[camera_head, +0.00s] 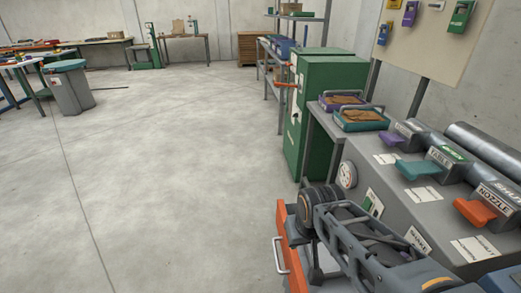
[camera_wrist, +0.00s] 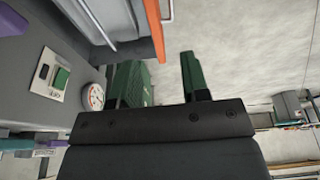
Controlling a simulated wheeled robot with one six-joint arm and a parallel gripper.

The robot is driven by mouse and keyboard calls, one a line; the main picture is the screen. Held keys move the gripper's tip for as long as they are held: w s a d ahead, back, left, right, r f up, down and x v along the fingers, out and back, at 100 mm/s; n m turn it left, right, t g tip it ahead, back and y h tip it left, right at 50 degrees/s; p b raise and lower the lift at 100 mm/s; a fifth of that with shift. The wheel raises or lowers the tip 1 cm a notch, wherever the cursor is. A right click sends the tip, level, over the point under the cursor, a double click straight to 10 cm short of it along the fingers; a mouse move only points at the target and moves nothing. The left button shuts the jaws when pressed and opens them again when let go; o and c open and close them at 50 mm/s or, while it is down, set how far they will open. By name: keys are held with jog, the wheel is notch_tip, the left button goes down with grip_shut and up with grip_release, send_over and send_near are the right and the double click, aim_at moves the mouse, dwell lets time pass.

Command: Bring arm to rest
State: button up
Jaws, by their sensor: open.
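My arm (camera_head: 365,235) is folded low at the bottom right of the head view, beside the grey machine (camera_head: 400,205). My gripper (camera_wrist: 158,62) shows in the wrist view with its two dark green fingers apart and nothing between them. The gripper itself cannot be made out in the head view. An orange-fronted drawer (camera_head: 291,262) with a pale handle stands out from the machine beside my arm; its orange edge (camera_wrist: 153,25) shows at the top of the wrist view.
The machine carries a purple lever (camera_head: 392,138), a teal lever (camera_head: 418,168) and an orange lever (camera_head: 474,211). Trays (camera_head: 361,118) stand behind it, near a green cabinet (camera_head: 325,110). A grey bin (camera_head: 70,88) stands far left. The floor (camera_head: 165,185) is clear.

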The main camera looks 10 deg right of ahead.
notch_tip(320, 180, up, 16)
jog(key=w+d+m+t+p, duration=0.1)
jog(key=w+d+t+p, duration=0.15)
jog(key=p, duration=1.05)
jog(key=s+a+r+n+g+p, duration=0.1)
jog(key=s+a+r+g+p, duration=0.1)
jog(key=r+p, duration=0.6)
jog(key=shift+s+a+p, duration=0.45)
jog(key=shift+s+a, duration=0.15)
jog(key=shift+s, duration=0.05)
jog(key=shift+a, duration=0.1)
